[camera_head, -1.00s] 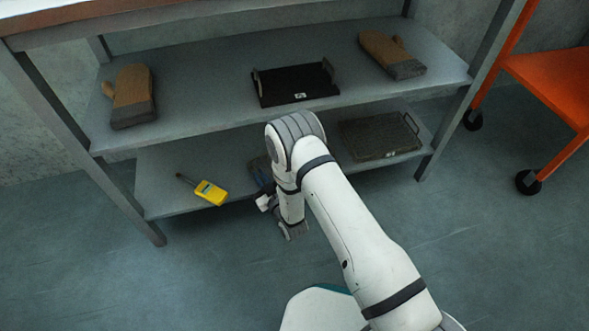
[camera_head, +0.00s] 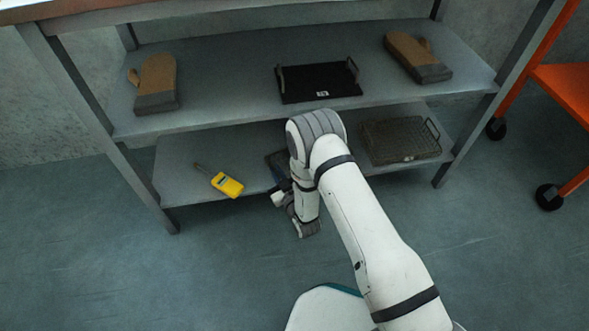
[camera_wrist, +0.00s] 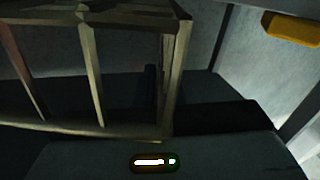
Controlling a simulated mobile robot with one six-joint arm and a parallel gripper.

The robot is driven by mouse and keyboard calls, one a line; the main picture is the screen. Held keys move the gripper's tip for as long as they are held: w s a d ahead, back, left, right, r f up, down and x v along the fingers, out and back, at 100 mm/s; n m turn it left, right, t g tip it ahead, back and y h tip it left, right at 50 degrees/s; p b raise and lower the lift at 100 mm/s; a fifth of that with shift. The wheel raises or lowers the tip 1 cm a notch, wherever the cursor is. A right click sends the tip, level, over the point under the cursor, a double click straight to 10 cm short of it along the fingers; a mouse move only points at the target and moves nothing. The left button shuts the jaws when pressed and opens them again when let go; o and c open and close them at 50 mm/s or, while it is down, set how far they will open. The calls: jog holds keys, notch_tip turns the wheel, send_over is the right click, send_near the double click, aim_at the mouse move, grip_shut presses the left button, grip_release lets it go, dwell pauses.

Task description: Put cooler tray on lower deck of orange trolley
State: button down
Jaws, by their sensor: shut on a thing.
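A dark blue-grey piece, which I take as the cooler tray (camera_head: 276,161), shows on the lower shelf just left of my arm; most of it is hidden. My gripper (camera_head: 281,180) reaches in at that tray, largely covered by my wrist, and is shut on it. The wrist view is dark: a tan open frame fills its left, and a black shape lies right of centre. I cannot tell which part is held. The orange trolley (camera_head: 566,92) stands at the right edge, cut off by the picture; two black wheels show.
A yellow meter (camera_head: 227,185) lies left of my gripper and a mesh tray (camera_head: 433,153) right of it on the lower shelf (camera_head: 180,165). A black tray (camera_head: 318,82) and two brown mitts (camera_head: 157,80) (camera_head: 415,55) are above. Front floor is clear.

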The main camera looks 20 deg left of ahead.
notch_tip(320, 180, up, 10)
jog(key=p, duration=0.4)
jog(key=w+d+r+m+t+h, duration=0.25)
jog(key=w+d, duration=0.25)
jog(key=d, duration=0.6)
jog(key=w+d+r+m+t+h, duration=0.2)
jog(key=w+d+m+h, duration=0.3)
jog(key=d, duration=0.6)
jog(key=w+d+r+m+t+h, duration=0.1)
jog(key=d+r+h, duration=0.15)
jog(key=d, duration=0.75)
jog(key=d+r+m+h, duration=0.1)
jog(key=d+r+h, duration=0.15)
jog(key=d, duration=0.75)
notch_tip(320, 180, up, 32)
jog(key=p, duration=3.3)
jog(key=shift+h, duration=0.35)
jog(key=s+r, duration=0.1)
jog(key=s, duration=0.2)
jog(key=s+r, duration=0.1)
jog(key=shift+s+d+r, duration=0.2)
jog(key=shift+d+r, duration=0.05)
jog(key=shift+r, duration=0.05)
